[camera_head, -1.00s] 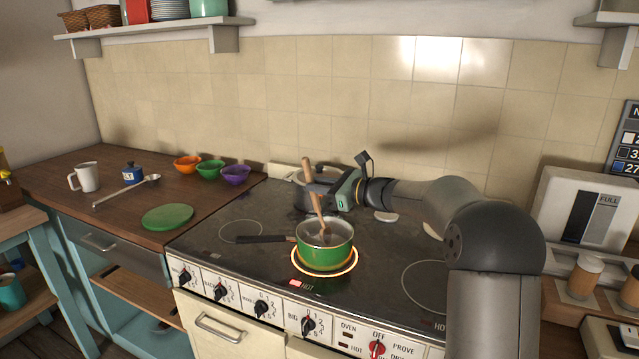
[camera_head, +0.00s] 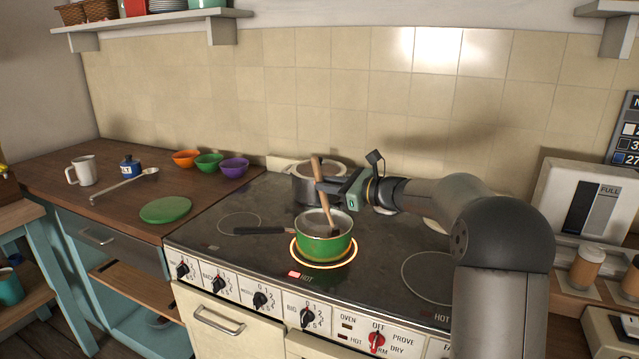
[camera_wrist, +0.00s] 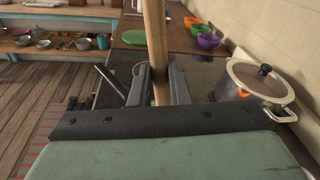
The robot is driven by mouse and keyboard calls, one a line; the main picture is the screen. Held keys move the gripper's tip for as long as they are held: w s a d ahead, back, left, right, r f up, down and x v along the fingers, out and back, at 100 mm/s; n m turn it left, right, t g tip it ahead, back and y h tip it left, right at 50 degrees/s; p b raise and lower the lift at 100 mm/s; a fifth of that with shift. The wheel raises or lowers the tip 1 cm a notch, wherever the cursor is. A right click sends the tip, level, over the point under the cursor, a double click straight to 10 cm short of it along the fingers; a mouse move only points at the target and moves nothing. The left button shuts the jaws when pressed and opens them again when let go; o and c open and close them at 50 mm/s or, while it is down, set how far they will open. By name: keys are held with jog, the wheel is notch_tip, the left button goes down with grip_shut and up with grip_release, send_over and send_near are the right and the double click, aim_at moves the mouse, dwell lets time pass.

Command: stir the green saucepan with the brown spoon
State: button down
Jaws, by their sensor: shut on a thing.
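The green saucepan (camera_head: 325,247) stands on the glowing front burner of the stove, with its dark handle (camera_head: 262,231) pointing left. My gripper (camera_head: 325,185) is shut on the brown spoon (camera_head: 318,168) by its upper shaft, above and behind the saucepan. The spoon is tilted, its top to the left, and its lower end is inside the saucepan near the right side. The wrist view shows the spoon shaft (camera_wrist: 156,45) between my two fingers. The saucepan is mostly hidden behind my gripper there.
A lidded steel pot (camera_head: 305,187) stands on the burner behind the saucepan, close to my gripper, and also shows in the wrist view (camera_wrist: 252,82). The stove's right front is clear.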

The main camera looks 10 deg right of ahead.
aim_at(316, 178)
jog(key=w, duration=0.1)
jog(key=w+p, duration=0.1)
jog(key=shift+w+a+r+p, duration=0.1)
jog(key=shift+w+a+p, duration=0.1)
jog(key=shift+w+p, duration=0.15)
jog(key=x, duration=0.2)
jog(key=shift+a, duration=0.4)
jog(key=s+b, duration=0.2)
jog(key=shift+s+d, duration=0.1)
jog(key=shift+s, duration=0.25)
